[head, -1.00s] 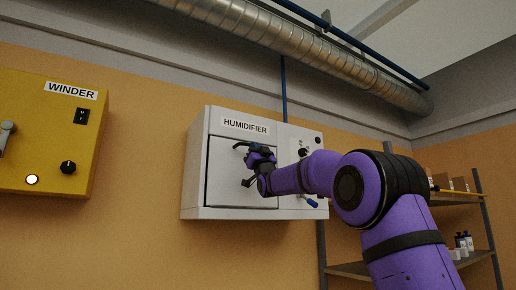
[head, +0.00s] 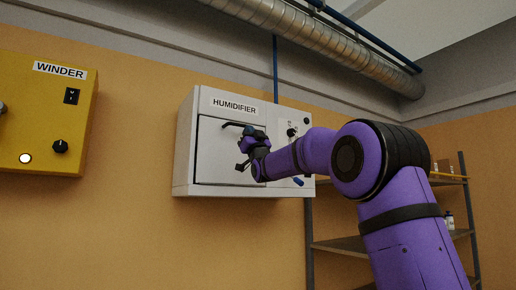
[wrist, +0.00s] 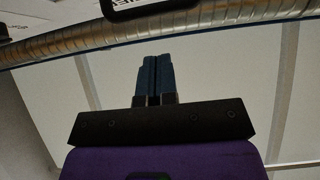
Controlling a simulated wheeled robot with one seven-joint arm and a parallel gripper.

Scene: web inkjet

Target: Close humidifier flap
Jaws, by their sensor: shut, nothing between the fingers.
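The white humidifier cabinet (head: 184,150) hangs on the wall in the head view. Its flap (head: 215,155) is the large front panel on the left; it looks roughly flush with the front, but any small gap is hard to tell. A black handle (head: 229,125) is near the flap's top. My gripper (head: 249,130) is in front of the flap's upper right, beside the handle; contact cannot be told. In the wrist view my gripper (wrist: 152,62) shows its dark blue fingers together, with nothing between them. My wrist hides part of the flap's right side.
A small control panel with a knob (head: 291,132) and a blue-handled part (head: 298,182) is right of the flap. A yellow winder box (head: 40,115) is on the wall at left. A shelf rack (head: 345,245) stands at right; a metal duct (head: 330,45) runs above.

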